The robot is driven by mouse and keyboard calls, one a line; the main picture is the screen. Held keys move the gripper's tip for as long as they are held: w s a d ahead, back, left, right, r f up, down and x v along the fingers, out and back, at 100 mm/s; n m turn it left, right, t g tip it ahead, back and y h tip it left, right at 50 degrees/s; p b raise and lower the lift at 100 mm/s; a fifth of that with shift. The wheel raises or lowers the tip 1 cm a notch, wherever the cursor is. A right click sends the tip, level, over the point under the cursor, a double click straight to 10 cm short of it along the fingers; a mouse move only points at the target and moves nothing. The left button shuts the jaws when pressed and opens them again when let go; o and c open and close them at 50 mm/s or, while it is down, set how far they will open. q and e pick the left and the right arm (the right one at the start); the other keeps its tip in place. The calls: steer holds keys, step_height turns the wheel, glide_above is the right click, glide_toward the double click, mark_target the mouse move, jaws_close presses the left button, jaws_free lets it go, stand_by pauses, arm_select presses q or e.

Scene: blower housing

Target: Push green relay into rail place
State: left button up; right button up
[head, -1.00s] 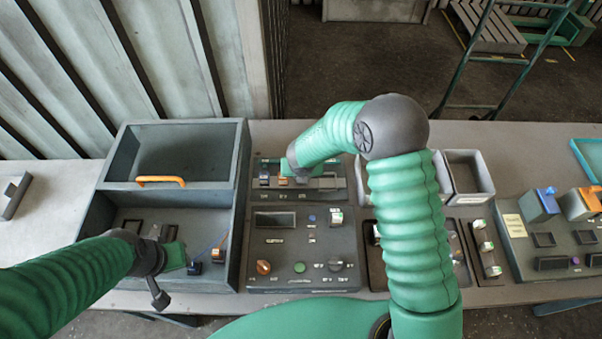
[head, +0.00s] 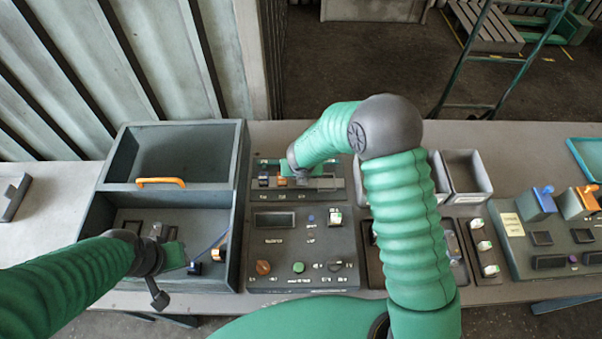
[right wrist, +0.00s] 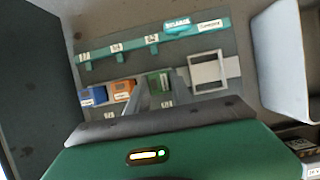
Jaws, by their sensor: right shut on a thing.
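The green relay (right wrist: 160,83) is at the rail panel (right wrist: 222,47) in the right wrist view, in line with a blue relay (right wrist: 92,96) and an orange relay (right wrist: 122,89). My right gripper (right wrist: 158,98) is shut on the green relay, one finger on each side. Whether the relay is fully seated cannot be seen. In the head view my right gripper (head: 298,178) is over the panel's upper part, and my wrist hides most of the relay. My left gripper (head: 164,233) is over the lower compartment of the grey box, its fingers apart with nothing seen between them.
An empty light frame (right wrist: 208,72) is just right of the green relay. The grey box (head: 240,210) with an orange handle (head: 160,182) stands left of the control panel (head: 275,280). Grey bins (head: 466,176) and a switch board (head: 545,240) lie to the right.

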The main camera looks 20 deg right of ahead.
steer(key=shift+f+b, duration=0.55)
steer(key=shift+f, duration=0.2)
stand_by(0.3)
steer(key=o, duration=1.1)
steer(key=p+v, duration=0.3)
steer(key=v, duration=1.3)
steer(key=shift+a+r+p, duration=0.15)
steer(key=shift+r+p, duration=0.15)
steer(key=shift+r, duration=0.1)
